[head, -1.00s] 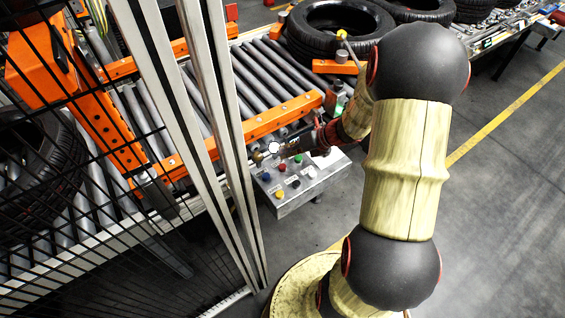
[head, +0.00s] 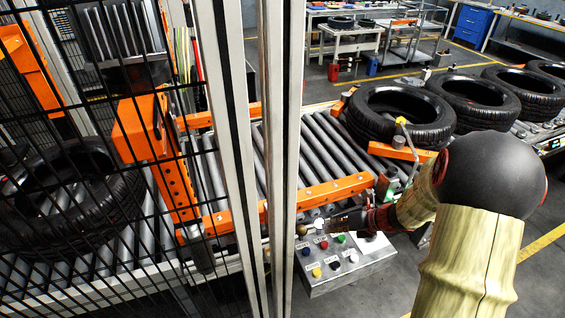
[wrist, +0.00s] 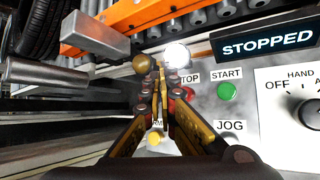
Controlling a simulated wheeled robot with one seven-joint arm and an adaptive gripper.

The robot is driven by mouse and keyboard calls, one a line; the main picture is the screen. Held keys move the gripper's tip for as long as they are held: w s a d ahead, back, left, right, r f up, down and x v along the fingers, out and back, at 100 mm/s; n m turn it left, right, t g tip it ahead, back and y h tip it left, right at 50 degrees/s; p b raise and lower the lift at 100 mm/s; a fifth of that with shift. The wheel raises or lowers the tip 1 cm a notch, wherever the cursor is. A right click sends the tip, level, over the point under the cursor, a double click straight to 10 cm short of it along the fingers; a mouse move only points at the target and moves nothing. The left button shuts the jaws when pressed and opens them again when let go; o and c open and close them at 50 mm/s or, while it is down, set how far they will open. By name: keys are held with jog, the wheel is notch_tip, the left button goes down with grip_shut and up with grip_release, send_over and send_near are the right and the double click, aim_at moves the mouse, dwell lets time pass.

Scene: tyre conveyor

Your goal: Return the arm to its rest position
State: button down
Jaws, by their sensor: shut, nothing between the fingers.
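My gripper (head: 330,225) is shut and empty, over the back edge of the grey control box (head: 375,264) in the head view. In the wrist view its fingers (wrist: 158,78) meet in front of the panel, with the brass-coloured knob (wrist: 142,64) and the lit white lamp (wrist: 176,54) just beyond the tips. The fingers partly hide the red stop button (wrist: 188,92). The green START button (wrist: 227,91) is to their right. I cannot tell whether the tips touch anything. My arm reaches in from the right in the head view.
A black mesh fence (head: 70,240) and pale posts (head: 282,120) stand left of my arm. The roller conveyor (head: 322,150) with orange rails runs behind the box and carries several tyres (head: 400,112). Grey floor (head: 535,275) is clear at the right.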

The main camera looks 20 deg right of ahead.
jog(key=shift+s+n, duration=0.1)
jog(key=shift+n, duration=0.7)
jog(key=s+n, duration=0.1)
jog(key=n, duration=0.1)
jog(key=s+a+f+n+g, duration=0.1)
jog(key=s+n, duration=0.1)
jog(key=s+a+n, duration=0.1)
jog(key=shift+s+a+f+n+g+y, duration=0.2)
jog(key=shift+n+g+y, duration=0.1)
jog(key=shift+n+g, duration=0.1)
jog(key=s+a+r+n+h+b, duration=0.2)
jog(key=s+a+r+n, duration=0.4)
jog(key=n, duration=0.9)
jog(key=s+a+r+n+h+b, duration=0.2)
jog(key=s+a+r+n+h, duration=0.2)
jog(key=s+r+n, duration=0.5)
notch_tip(320, 180, up, 6)
jog(key=a+n, duration=0.2)
jog(key=n, duration=0.4)
jog(key=shift+s+a+r, duration=0.2)
jog(key=shift+s+a, duration=0.1)
jog(key=shift+s, duration=0.05)
jog(key=shift+d, duration=0.1)
